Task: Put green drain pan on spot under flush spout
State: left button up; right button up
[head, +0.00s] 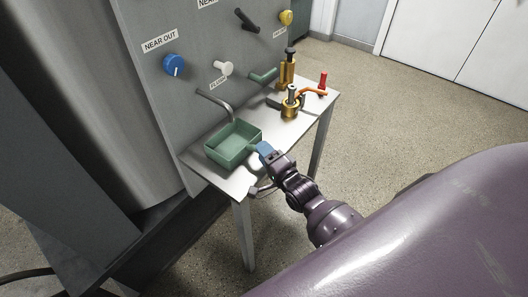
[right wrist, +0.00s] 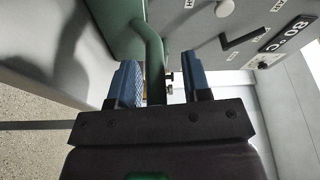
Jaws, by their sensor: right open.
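The green drain pan (head: 225,157) sits upright on the near end of the narrow metal table. The grey flush spout (head: 214,101) comes out of the panel, and its tip shows just above the pan's back rim. My right gripper (head: 262,149) is at the pan's right side. In the right wrist view the pan (right wrist: 115,25) is at the top, and its green handle (right wrist: 153,60) runs between the two blue fingers of my open right gripper (right wrist: 160,85). Whether the fingers touch the handle cannot be told. My left gripper is out of view.
The table (head: 293,132) also holds a brass valve assembly (head: 290,105) and a red-topped part (head: 323,81) at its far end. The grey panel (head: 150,80) with a blue knob (head: 173,65) and white flush knob (head: 223,68) rises behind. Open floor lies to the right.

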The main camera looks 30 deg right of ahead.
jog(key=s+f+n+g+h, duration=0.1)
jog(key=s+f+n+g, duration=0.2)
jog(key=s+n, duration=0.5)
jog(key=s+f+n+g, duration=0.4)
jog(key=s+f+n, duration=0.2)
jog(key=s, duration=0.7)
jog(key=shift+d+n+h, duration=0.2)
jog(key=shift+n+h, duration=0.2)
jog(key=shift+n, duration=0.5)
dwell(0.3)
dwell(0.8)
